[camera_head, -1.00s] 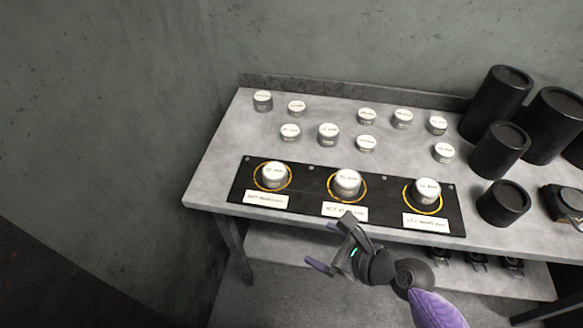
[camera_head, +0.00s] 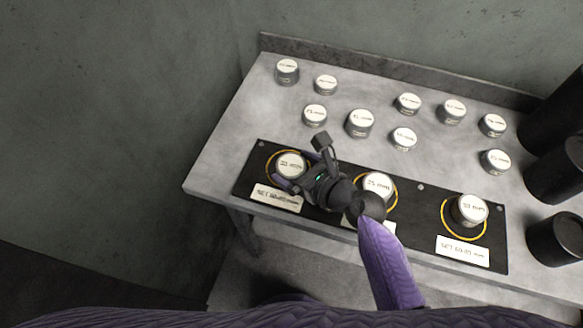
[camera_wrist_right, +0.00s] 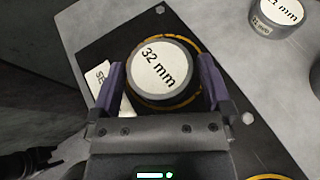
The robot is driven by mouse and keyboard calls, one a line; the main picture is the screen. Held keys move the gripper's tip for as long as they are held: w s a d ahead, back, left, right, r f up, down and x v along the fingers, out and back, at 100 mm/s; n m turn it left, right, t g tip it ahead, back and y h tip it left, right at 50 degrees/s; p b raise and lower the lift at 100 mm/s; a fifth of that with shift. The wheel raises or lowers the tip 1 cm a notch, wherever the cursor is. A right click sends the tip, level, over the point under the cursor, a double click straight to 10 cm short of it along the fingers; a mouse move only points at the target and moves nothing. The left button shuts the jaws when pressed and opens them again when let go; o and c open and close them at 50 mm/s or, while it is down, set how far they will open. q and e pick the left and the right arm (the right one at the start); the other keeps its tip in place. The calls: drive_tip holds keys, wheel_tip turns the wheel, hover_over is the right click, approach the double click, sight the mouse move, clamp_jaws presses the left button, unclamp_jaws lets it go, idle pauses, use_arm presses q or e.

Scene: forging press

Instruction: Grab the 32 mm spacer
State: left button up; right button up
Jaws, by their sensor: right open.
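The 32 mm spacer (camera_wrist_right: 162,72) is a short grey cylinder with a white top reading "32 mm" in the right wrist view. It sits in a yellow ring at the left end of the black mat, and it also shows in the head view (camera_head: 291,164). My right gripper (camera_wrist_right: 160,88) is open, with one purple finger on each side of the spacer. I cannot tell whether the fingers touch it. In the head view my right gripper (camera_head: 301,170) is over the mat's left part, partly covering it. My left gripper is not in view.
The black mat (camera_head: 420,215) also holds a 25 mm spacer (camera_head: 378,186) and another spacer (camera_head: 470,209) in yellow rings. Several labelled spacers stand behind on the grey table (camera_head: 225,140). Black cylinders (camera_head: 556,170) stand at the right.

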drive_tip(key=shift+x, duration=0.85)
clamp_jaws()
